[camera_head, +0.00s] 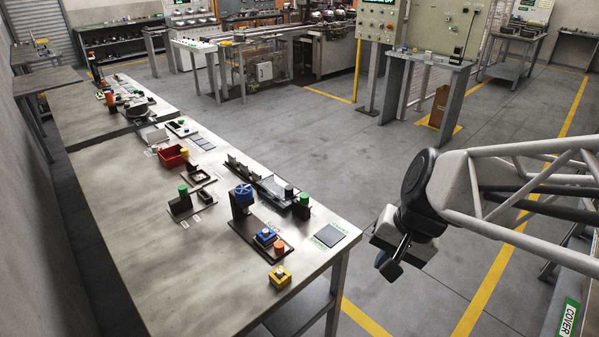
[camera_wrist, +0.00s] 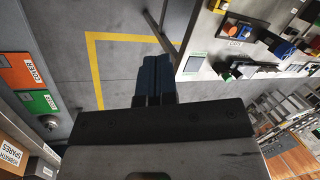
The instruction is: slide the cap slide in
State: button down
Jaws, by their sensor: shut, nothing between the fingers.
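My gripper (camera_head: 388,267) hangs over the floor to the right of the workbench (camera_head: 140,262), apart from everything on it. In the wrist view its two blue fingers (camera_wrist: 153,80) are together and empty. A dark base plate (camera_head: 250,238) near the bench's front end carries a blue-topped post (camera_head: 242,196), a blue button (camera_head: 265,236) and an orange piece (camera_head: 279,246). Behind it are a grey channel (camera_head: 272,186) and a black block with a green top (camera_head: 302,204).
A black block with a green knob (camera_head: 182,203) and a red bin (camera_head: 172,157) stand farther back. The floor between bench and gripper is clear.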

jog(key=w+a+f+m+t+y, duration=0.1)
jog(key=w+a+f+m+y, duration=0.2)
jog(key=w+f+m, duration=0.5)
jog(key=w+a+f+m+t+y, duration=0.2)
jog(key=w+f+m+y, duration=0.3)
jog(key=w+f+m, duration=0.4)
jog(key=shift+w+a+f, duration=0.45)
jog(key=shift+w+f, duration=0.55)
jog(key=shift+w, duration=0.25)
jog(key=shift+a, duration=0.15)
jog(key=x, duration=1)
jog(key=shift+a, duration=0.15)
jog(key=shift+w+a+r, duration=0.1)
jog(key=shift+w+a, duration=0.15)
jog(key=shift+a, duration=0.6)
jog(key=shift+w+a, duration=0.25)
jog(key=shift+a, duration=0.6)
